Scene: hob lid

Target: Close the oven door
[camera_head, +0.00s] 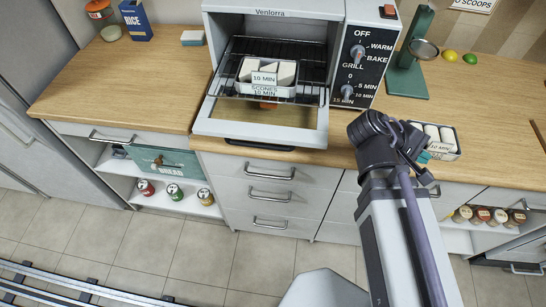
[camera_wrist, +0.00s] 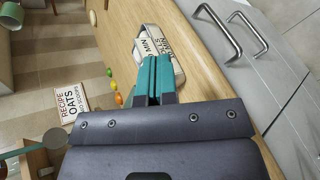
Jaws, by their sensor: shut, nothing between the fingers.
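The oven (camera_head: 272,10) is a white countertop oven labelled Venlorra. Its door (camera_head: 318,128) is open, folded down in front, with a glass pane and a dark handle (camera_head: 259,145) along its front edge. A tin labelled scones (camera_head: 268,91) sits on the rack inside. My gripper (camera_head: 424,157) is to the right of the door, near the counter's front edge, apart from the door. Its teal fingers are together and empty in the wrist view (camera_wrist: 154,78). The oven door is not visible in the wrist view.
A tin of pale bars (camera_head: 443,150) stands on the counter (camera_head: 495,110) beside my gripper; it also shows in the wrist view (camera_wrist: 178,50). A green stand (camera_head: 408,75), a lemon (camera_head: 450,56) and a lime (camera_head: 470,58) are behind. Drawer handles (camera_head: 268,174) stick out below the counter.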

